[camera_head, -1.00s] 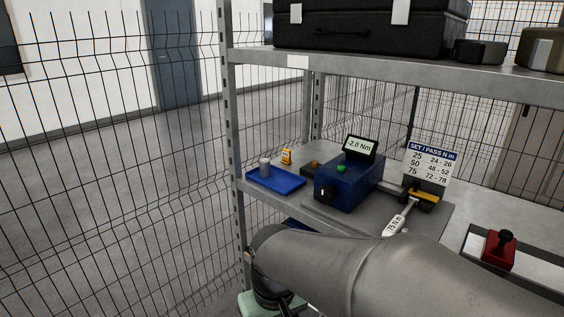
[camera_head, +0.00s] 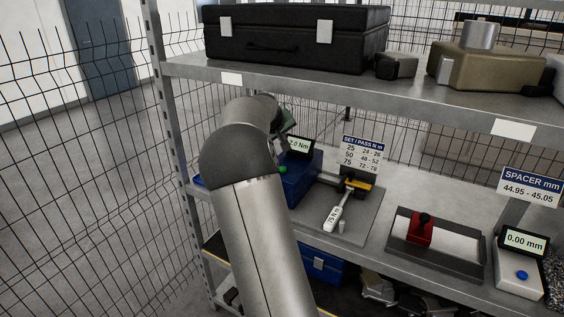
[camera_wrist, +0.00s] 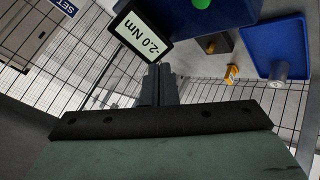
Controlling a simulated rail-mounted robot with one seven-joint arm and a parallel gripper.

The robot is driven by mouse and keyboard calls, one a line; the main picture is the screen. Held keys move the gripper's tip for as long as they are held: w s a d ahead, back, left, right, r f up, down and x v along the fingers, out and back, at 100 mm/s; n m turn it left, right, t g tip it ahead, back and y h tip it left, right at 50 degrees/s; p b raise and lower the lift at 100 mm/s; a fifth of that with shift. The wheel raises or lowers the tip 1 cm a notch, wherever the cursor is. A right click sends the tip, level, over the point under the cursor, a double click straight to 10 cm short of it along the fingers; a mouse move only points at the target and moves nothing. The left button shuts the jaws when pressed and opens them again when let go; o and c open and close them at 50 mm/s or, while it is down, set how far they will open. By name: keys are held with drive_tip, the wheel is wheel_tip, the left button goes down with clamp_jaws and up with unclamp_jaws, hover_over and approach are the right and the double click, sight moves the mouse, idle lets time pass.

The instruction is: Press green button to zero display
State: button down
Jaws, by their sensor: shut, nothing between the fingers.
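The blue torque tester (camera_head: 302,186) stands on the middle shelf. Its tilted display (camera_head: 299,146) is partly covered in the head view; the display in the wrist view (camera_wrist: 142,36) reads -2.0 Nm. The green button (camera_head: 283,170) is on the tester's top, close beside my arm. In the wrist view the green button (camera_wrist: 201,3) is cut by the top edge. My gripper (camera_wrist: 160,72) is shut and empty, its fingertips apart from the button and near the display's lower edge in that picture. In the head view my arm hides the fingertips.
A set/pass sign (camera_head: 361,156) and a torque wrench (camera_head: 335,215) are right of the tester. The upper shelf (camera_head: 290,79) with a black case (camera_head: 290,40) is above. A blue tray (camera_wrist: 258,40) lies beside the tester. A spacer gauge (camera_head: 522,262) stands far right.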

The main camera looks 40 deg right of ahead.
drive_tip(key=shift+d, duration=0.15)
wheel_tip(320, 180, down, 9)
drive_tip(key=b, duration=0.6)
drive_tip(key=shift+r, duration=0.15)
idle(2.0)
drive_tip(key=shift+f+b, duration=0.4)
drive_tip(key=shift+b, duration=0.05)
drive_tip(key=shift+f+b, duration=0.45)
drive_tip(key=shift+f, duration=0.1)
idle(0.5)
drive_tip(key=shift+r, duration=0.1)
drive_tip(key=shift+r+p, duration=0.55)
drive_tip(key=shift+r, duration=0.3)
